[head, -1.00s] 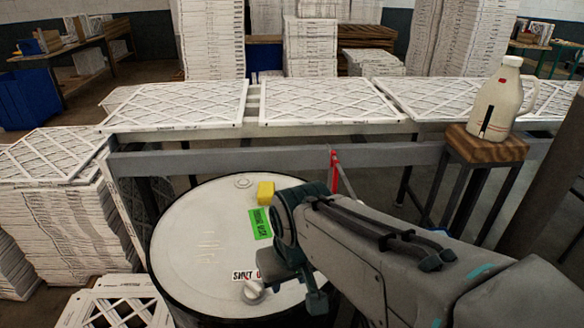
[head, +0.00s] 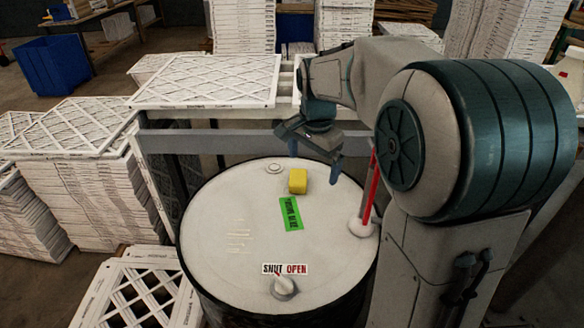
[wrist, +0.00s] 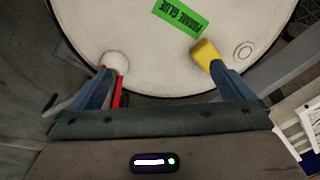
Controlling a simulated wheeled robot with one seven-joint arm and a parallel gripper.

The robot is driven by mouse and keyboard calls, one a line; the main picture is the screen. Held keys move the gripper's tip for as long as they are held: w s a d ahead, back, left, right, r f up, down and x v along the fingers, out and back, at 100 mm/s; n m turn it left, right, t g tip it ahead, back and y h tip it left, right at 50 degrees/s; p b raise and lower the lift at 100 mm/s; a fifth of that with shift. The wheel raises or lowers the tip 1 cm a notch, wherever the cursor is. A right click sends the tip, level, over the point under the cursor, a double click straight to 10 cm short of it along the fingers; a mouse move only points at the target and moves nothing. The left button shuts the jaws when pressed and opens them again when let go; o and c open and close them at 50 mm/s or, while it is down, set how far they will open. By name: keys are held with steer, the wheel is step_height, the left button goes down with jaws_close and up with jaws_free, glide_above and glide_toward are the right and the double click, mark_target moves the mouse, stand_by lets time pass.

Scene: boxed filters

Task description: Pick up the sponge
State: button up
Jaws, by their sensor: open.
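A small yellow sponge (head: 298,181) lies on the white drum lid (head: 225,205), near its far edge and just beyond a green label. My gripper (head: 313,176) is open above the far part of the lid, with one finger on each side of the sponge in the head view. In the wrist view the sponge (wrist: 205,52) shows at the tip of the right finger, not centred between the fingers (wrist: 165,85). That finger partly covers it. I cannot tell whether they touch. Nothing is held.
A red and white upright stick (head: 369,190) stands at the lid's right edge, close to my arm. A knob (head: 284,287) with a shut/open label is at the lid's front. A grey rail and filter-topped conveyor (head: 205,80) run behind the drum.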

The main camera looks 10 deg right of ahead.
steer(key=w+f+m+p, duration=0.1)
steer(key=w+m, duration=0.3)
steer(key=w, duration=0.4)
steer(key=m+g+p, duration=0.1)
steer(key=m, duration=0.5)
glide_toward(298, 176)
step_height(298, 176, down, 5)
steer(key=shift+d+f+p, duration=0.15)
steer(key=shift+f+p, duration=0.1)
steer(key=shift+p, duration=0.55)
steer(key=shift+f+p, duration=0.95)
steer(key=shift+f, duration=1.7)
steer(key=c, duration=1)
